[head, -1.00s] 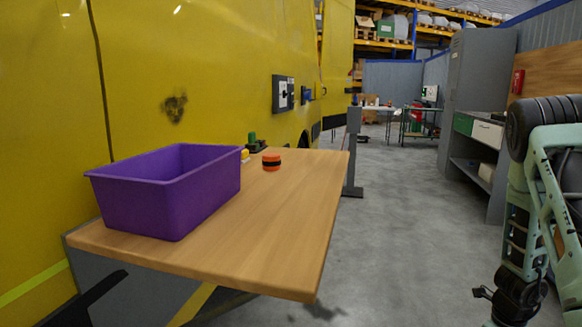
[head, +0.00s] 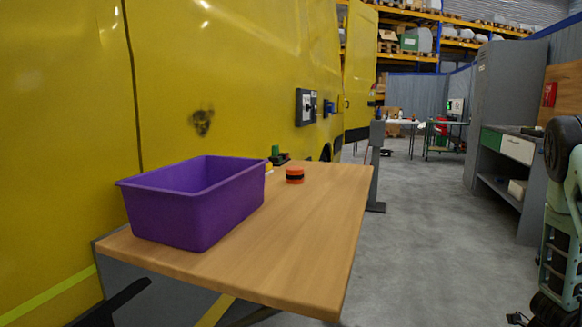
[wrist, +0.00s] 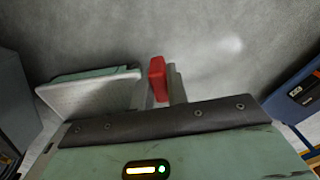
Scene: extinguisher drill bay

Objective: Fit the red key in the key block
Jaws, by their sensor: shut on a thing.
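The red key (wrist: 157,78) shows in the wrist view as a small upright red piece between the fingers. My gripper (wrist: 150,88) is shut on it, with the grey floor behind. In the head view my arm is at the right edge, off to the right of the wooden table, and the key does not show there. I cannot make out the key block for sure. A small green and dark item (head: 278,156) stands at the table's far left end, partly behind the purple bin. A dark panel with a switch (head: 305,107) is on the yellow wall.
The purple bin (head: 190,225) stands on the wooden table (head: 290,250) along the yellow vehicle. An orange and black round piece (head: 295,175) sits behind it. A grey post (head: 376,165) is past the table. The floor (head: 430,240) to the right is clear up to the grey cabinet (head: 505,120).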

